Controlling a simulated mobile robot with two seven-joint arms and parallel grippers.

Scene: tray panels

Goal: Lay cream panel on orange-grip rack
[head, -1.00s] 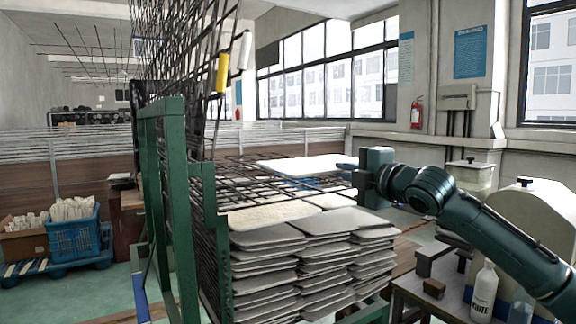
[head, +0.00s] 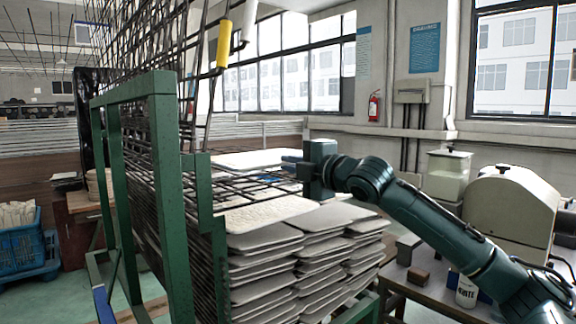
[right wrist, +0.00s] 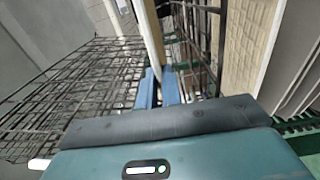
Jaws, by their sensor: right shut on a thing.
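My right gripper (head: 292,166) is shut on a pale cream panel (head: 248,159), which it holds nearly level above a lowered wire rack shelf (head: 262,186). In the right wrist view the blue fingertips (right wrist: 157,86) pinch the edge of this panel (right wrist: 151,38), seen edge-on. The rack's raised shelves stand upright at the left, with a yellow grip (head: 223,44) and a white grip (head: 243,26); I see no clearly orange grip. Whether the panel touches the shelf I cannot tell. My left gripper is out of view.
A textured cream panel (head: 262,214) lies on top of several stacks of grey panels (head: 300,250) below the shelf. The green rack frame (head: 165,150) stands close on the left. A side table (head: 405,298) with a machine (head: 512,210) is at the right.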

